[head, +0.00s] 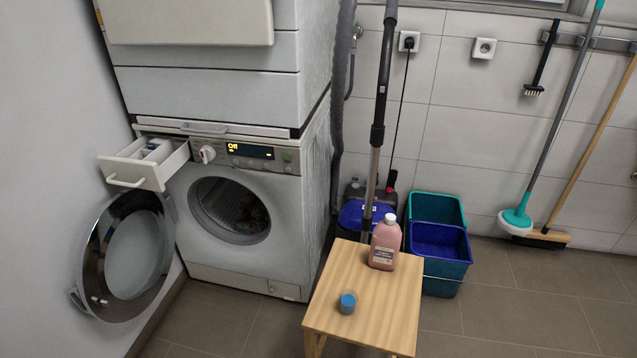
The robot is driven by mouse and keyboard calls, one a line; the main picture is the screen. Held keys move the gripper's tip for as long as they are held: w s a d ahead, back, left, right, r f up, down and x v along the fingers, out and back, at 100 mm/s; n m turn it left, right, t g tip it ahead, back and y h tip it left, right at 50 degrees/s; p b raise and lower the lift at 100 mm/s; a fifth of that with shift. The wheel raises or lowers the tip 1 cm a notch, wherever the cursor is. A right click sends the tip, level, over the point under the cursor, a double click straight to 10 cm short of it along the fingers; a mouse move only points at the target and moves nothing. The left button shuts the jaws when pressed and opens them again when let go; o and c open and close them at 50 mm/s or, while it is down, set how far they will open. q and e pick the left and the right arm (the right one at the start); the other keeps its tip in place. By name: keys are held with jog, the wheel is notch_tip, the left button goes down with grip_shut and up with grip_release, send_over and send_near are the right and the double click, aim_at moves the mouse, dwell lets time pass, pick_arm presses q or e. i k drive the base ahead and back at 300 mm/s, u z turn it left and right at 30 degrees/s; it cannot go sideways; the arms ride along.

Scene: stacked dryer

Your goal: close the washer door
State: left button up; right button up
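The washer (240,262) stands at the left, under a stacked white dryer. Its round door (131,255), with a dark shiny rim and a clear bowl, is swung wide open to the left, near the wall. The round drum opening (230,208) shows, with what looks like laundry inside. The detergent drawer (143,165) above the door is pulled out. The washer's display (249,150) reads "Off". Neither of my grippers is in view.
A wooden stool (368,300) with a pink bottle (384,243) and a blue cap (347,303) stands right of the washer. Behind it are teal and blue buckets (440,262) and an upright pole (381,110). Floor in front of the washer (215,318) is clear.

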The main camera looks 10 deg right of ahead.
aim_at(98, 300)
jog(key=k, duration=0.9)
jog(key=u, duration=3.65)
jog(key=i, duration=0.1)
jog(key=z, duration=2.4)
jog(key=i, duration=0.8)
jog(key=z, duration=0.75)
jog(key=i, duration=0.6)
jog(key=z, duration=0.6)
